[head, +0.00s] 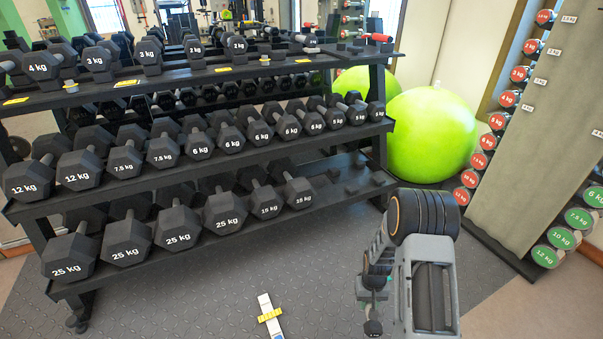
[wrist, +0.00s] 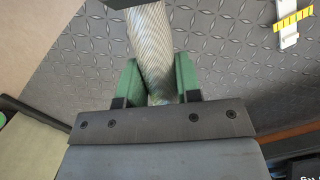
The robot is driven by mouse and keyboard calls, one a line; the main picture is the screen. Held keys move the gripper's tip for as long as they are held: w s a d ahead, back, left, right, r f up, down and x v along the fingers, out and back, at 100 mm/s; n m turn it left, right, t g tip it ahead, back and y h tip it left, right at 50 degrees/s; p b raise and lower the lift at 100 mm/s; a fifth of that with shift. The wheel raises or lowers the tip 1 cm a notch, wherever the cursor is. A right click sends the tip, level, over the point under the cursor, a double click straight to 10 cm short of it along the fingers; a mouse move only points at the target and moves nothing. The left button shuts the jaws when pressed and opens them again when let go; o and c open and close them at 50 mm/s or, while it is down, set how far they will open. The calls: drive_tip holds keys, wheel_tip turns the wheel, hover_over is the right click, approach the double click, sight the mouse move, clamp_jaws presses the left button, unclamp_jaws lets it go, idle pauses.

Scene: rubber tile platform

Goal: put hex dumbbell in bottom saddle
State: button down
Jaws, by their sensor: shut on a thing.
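My gripper (wrist: 150,85) is shut on the knurled metal handle (wrist: 149,40) of the hex dumbbell, with a green pad on each side of it. A dark end of the dumbbell (wrist: 122,3) shows at the top edge of the wrist view. In the head view my gripper (head: 372,298) is low, right of the rack, and a small black part of the dumbbell (head: 373,327) shows below it; the rest is hidden or out of frame. Empty black saddles (head: 355,186) sit at the right end of the rack's bottom shelf, right of the 25 kg and 15 kg dumbbells.
The black rack (head: 215,254) holds rows of hex dumbbells on three shelves. Green exercise balls (head: 432,135) lie behind its right end. A leaning stand (head: 525,170) with round dumbbells is at right. A white and yellow item (head: 269,316) lies on the dark tile floor.

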drive_tip(key=w+a+r+p, duration=0.1)
drive_tip(key=w+a+r, duration=0.15)
drive_tip(key=r, duration=0.65)
drive_tip(key=w+a+r+p, duration=0.1)
drive_tip(key=w+a+r, duration=0.15)
drive_tip(key=r, duration=0.65)
wheel_tip(320, 180, up, 27)
drive_tip(key=s+p, duration=0.2)
drive_tip(key=p, duration=3.3)
drive_tip(key=shift+a, duration=0.15)
drive_tip(key=shift+s, duration=0.1)
